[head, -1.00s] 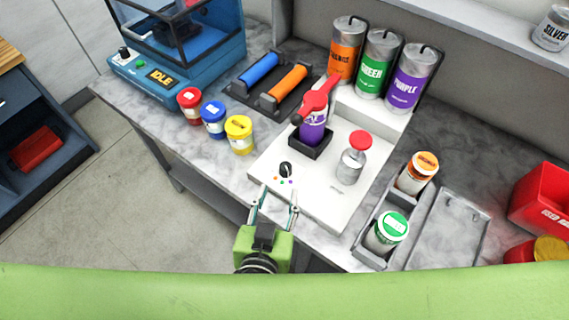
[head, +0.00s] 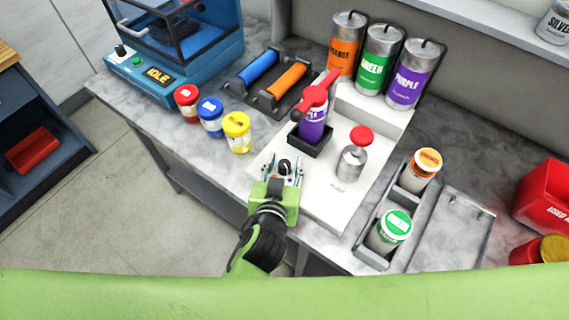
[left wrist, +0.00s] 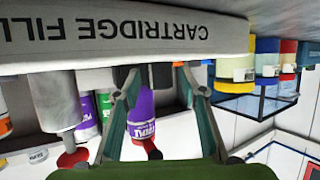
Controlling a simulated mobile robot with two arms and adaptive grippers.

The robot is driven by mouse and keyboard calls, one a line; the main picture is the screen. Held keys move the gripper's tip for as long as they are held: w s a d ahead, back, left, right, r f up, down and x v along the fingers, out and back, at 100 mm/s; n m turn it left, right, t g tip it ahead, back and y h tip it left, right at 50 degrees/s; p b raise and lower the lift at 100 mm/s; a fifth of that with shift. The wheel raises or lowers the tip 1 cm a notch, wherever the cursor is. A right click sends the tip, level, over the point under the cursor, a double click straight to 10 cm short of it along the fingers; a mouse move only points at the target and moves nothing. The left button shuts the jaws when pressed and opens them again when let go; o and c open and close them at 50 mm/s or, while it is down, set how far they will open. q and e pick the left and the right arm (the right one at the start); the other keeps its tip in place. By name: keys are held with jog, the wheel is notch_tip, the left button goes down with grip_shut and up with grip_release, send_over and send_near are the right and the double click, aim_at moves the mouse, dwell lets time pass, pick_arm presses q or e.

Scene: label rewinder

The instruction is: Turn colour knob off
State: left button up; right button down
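The colour knob (head: 285,165) is a small black dial on the white cartridge filler (head: 322,205), near its front left corner. My left gripper (head: 282,172) is open, with one finger on each side of the knob and a gap showing. I cannot tell whether either finger touches it. The coloured dots by the knob are mostly hidden, and its setting is unclear. In the left wrist view the fingers (left wrist: 157,82) are spread, with a dark shape between them and the filler's "CARTRIDGE FILL" front (left wrist: 120,32) upside down. My right gripper is not in view.
A purple cartridge (head: 312,128) stands in a black holder behind the knob, under a red lever (head: 318,95). A red-capped metal canister (head: 351,160) is to the right. Red, blue and yellow jars (head: 237,132) stand left. A tray (head: 368,235) holds two jars.

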pick_arm(q)
jog(key=shift+c, duration=0.3)
